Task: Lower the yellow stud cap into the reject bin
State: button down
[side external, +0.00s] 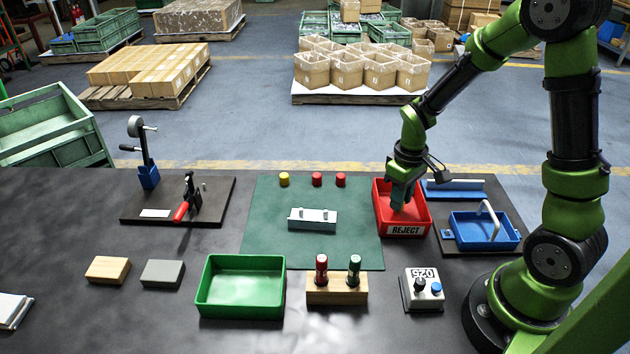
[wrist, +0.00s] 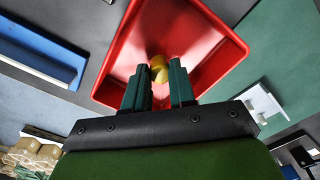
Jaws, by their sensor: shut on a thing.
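The red reject bin (side external: 427,230) stands at the right of the green mat, with a REJECT label on its front. My gripper (side external: 398,207) points down into this bin, its fingertips inside the walls. In the wrist view my gripper (wrist: 159,75) is shut on a yellow stud cap (wrist: 157,73), which sits between the fingertips over the red bin (wrist: 205,42). The held cap is hidden in the side view, and I cannot tell whether it touches the bin floor.
Another yellow cap (side external: 284,179) and two red caps (side external: 316,179) (side external: 340,179) stand on the green mat (side external: 262,225) near a metal part (side external: 312,219). A blue tray (side external: 470,232) is close to the bin's right. A green bin (side external: 240,312) stands in front.

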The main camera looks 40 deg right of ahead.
jog(key=shift+f, duration=0.55)
jog(key=c, duration=0.8)
grip_release()
jog(key=shift+c, duration=0.2)
notch_tip(320, 180, up, 16)
jog(key=s+a+r+m+t+y, duration=0.1)
jog(key=s+a+r+m+t, duration=0.1)
jog(key=a, duration=0.4)
jog(key=s+a+r+m+t+y, duration=0.1)
jog(key=s+a+r+m+t, duration=0.1)
jog(key=s+a+r+t, duration=0.2)
jog(key=shift+s+a+r+t, duration=0.3)
jog(key=shift+s+a+t, duration=0.3)
jog(key=shift+s+a, duration=0.2)
